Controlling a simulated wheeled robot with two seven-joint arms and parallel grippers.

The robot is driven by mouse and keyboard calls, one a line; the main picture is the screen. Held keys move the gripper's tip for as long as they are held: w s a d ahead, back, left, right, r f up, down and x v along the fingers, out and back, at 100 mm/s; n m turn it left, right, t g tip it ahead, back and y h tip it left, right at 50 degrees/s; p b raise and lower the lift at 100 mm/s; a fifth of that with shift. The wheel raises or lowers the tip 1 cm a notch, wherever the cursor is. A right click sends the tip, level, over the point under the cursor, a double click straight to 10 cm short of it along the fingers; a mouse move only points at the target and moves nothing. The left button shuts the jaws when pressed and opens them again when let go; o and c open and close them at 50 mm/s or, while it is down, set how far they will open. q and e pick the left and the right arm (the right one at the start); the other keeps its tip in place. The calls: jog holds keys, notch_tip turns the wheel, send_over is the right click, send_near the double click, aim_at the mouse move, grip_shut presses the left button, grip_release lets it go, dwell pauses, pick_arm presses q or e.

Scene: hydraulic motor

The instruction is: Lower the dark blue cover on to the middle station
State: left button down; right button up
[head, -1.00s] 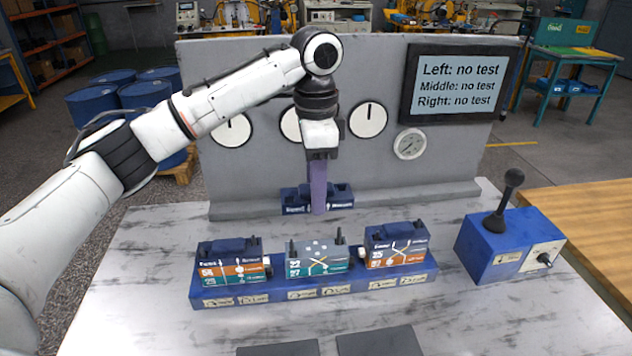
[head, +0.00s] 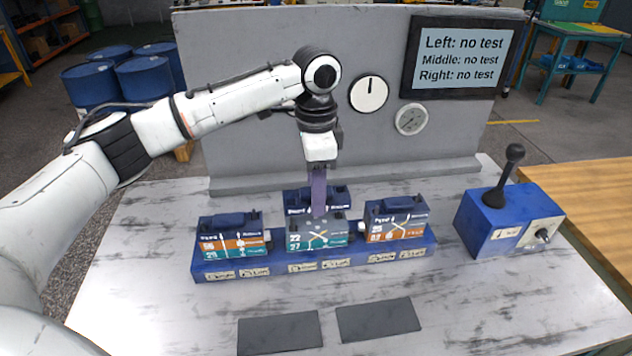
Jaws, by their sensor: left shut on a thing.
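The dark blue cover (head: 340,196) is held by my left gripper (head: 319,212), whose purple fingers are shut on it. The cover looks level and overlaps the back edge of the middle station (head: 306,241) in the head view; I cannot tell whether they touch. The middle station is a teal block with its grey top partly bare, in the middle of the blue base (head: 225,271). The left station (head: 232,237) and right station (head: 396,221) each have a dark blue top. My right gripper is not in view.
A grey panel (head: 240,110) with gauges and a screen (head: 462,60) reading "no test" on all lines stands behind. A blue lever box (head: 505,225) is at right. Two dark mats (head: 280,332) lie in front.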

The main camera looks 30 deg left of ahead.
aim_at(316, 222)
pick_arm(q)
jog(key=shift+f, duration=1.85)
jog(key=shift+f, duration=0.6)
jog(key=c, duration=1)
grip_release()
jog(key=shift+f, duration=0.1)
notch_tip(316, 222, up, 10)
jog(key=shift+r, duration=0.25)
